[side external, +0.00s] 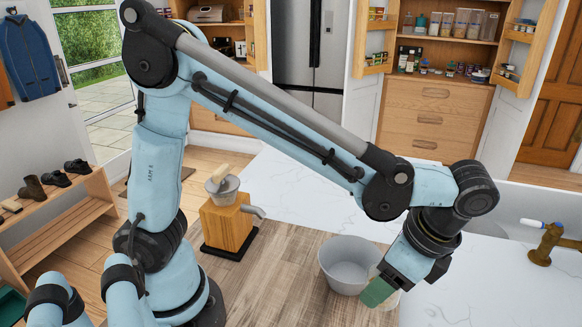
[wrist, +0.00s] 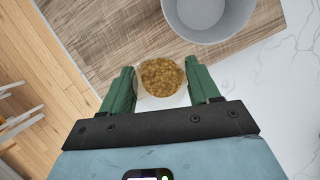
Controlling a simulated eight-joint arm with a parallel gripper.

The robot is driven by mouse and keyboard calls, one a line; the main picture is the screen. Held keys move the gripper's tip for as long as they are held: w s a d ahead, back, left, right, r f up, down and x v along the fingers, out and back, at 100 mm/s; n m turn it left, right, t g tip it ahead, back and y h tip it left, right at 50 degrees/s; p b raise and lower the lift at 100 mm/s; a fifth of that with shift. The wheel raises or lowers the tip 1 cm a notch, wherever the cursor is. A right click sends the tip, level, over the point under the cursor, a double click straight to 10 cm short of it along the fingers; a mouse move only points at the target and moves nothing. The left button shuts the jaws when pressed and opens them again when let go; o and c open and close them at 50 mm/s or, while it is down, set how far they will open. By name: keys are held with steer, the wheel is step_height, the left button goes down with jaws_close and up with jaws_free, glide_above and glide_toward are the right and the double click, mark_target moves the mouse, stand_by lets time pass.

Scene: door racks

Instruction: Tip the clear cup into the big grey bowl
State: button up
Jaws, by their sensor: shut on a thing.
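The clear cup (wrist: 174,100) sits between the green fingers of my gripper (wrist: 160,70) in the wrist view. It holds brown granular contents (wrist: 160,76) and looks upright. My gripper is shut on it. The big grey bowl (wrist: 209,14) is just beyond the cup, a little to the right, and looks empty. In the side view the bowl (side external: 338,267) stands on the wooden board, and my gripper (side external: 378,291) is to its right and nearer the camera. There the fingers hide most of the cup.
The wooden board (side external: 285,285) lies on a white marble counter (side external: 300,200). A wooden grinder (side external: 228,219) with a metal funnel and spout stands to the bowl's left. A brass tap (side external: 544,245) and sink are at the right. The counter behind the bowl is clear.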

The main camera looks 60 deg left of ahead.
steer(key=w+a+r+n, duration=0.2)
steer(key=a, duration=0.2)
steer(key=w+a+r+n+g+h, duration=0.1)
steer(key=a+r, duration=0.2)
steer(key=a, duration=0.1)
steer(key=shift+w+n+h, duration=0.3)
steer(key=shift+w+n, duration=0.05)
steer(key=shift+n, duration=0.05)
steer(key=h, duration=0.2)
steer(key=t+h, duration=0.1)
steer(key=h, duration=0.1)
steer(key=shift+a+r, duration=0.1)
steer(key=shift+r, duration=0.15)
steer(key=h, duration=0.1)
steer(key=t+h, duration=0.1)
steer(key=h, duration=0.2)
steer(key=shift+a+f+m+h, duration=0.2)
steer(key=shift+a+m+h, duration=0.1)
steer(key=shift+m, duration=0.1)
steer(key=shift+s+a+f+m+t+h, duration=0.15)
steer(key=shift+a+f+m+t+h, duration=0.2)
steer(key=shift+h, duration=1.7)
steer(key=shift+s+a+f+m+t+h, duration=0.1)
steer(key=shift+a+f+m+t+h, duration=0.25)
steer(key=shift+h, duration=1.65)
steer(key=shift+s+a+f+m+t+h, duration=0.2)
steer(key=shift+a+f+t+h, duration=0.25)
steer(key=shift+h, duration=1.6)
steer(key=shift+d+r, duration=0.1)
steer(key=shift+r, duration=0.1)
